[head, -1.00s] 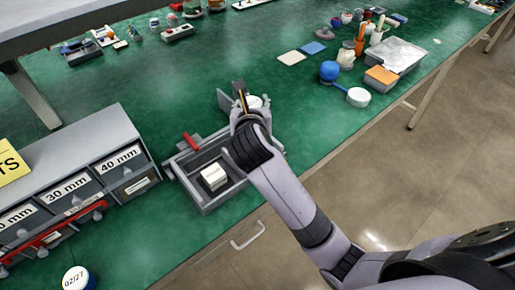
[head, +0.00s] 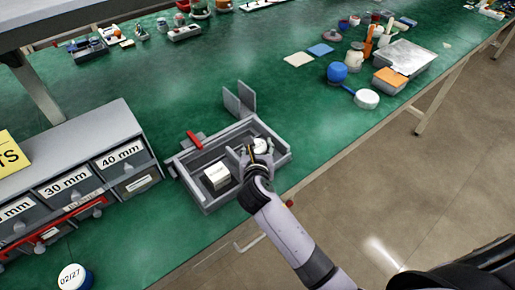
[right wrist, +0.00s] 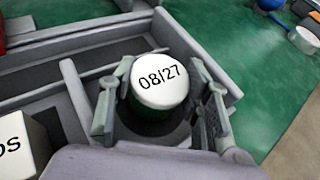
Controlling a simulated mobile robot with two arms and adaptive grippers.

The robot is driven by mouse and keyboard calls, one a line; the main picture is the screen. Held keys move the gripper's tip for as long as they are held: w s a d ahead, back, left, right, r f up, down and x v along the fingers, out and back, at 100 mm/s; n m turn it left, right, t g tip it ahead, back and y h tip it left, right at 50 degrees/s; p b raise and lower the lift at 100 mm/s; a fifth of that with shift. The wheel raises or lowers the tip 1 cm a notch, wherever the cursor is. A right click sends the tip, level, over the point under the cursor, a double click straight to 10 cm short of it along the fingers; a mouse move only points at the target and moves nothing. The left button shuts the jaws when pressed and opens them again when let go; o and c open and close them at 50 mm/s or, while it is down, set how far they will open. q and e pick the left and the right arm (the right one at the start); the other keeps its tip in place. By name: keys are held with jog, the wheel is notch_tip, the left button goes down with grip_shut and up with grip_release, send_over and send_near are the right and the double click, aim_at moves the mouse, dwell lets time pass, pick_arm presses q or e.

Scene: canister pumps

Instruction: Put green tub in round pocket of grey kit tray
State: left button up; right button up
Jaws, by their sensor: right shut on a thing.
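The grey kit tray (head: 206,207) lies on the green bench, split into compartments. My right gripper (head: 259,152) is over its right-hand compartment. In the right wrist view its fingers (right wrist: 162,105) are closed on either side of the green tub (right wrist: 158,82), which has a white lid marked "08/27" and a dark green body. The tub is roughly upright; its lid also shows in the head view (head: 261,144). A dark rounded area (right wrist: 180,135) shows around the tub's base; I cannot tell whether the tub touches the tray floor. My left gripper is out of view.
A white box (head: 217,176) sits in the tray's left compartment. Grey upright plates (head: 240,102) stand behind the tray, and a red part (head: 194,139) is at its back left. A grey drawer cabinet (head: 75,160) stands left. The bench behind the tray is mostly clear.

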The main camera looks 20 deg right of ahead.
jog(key=o, duration=1.2)
jog(key=shift+s+r, duration=0.1)
jog(key=v, duration=1.1)
jog(key=shift+s+p, duration=0.35)
jog(key=shift+s, duration=0.05)
jog(key=shift+r, duration=0.1)
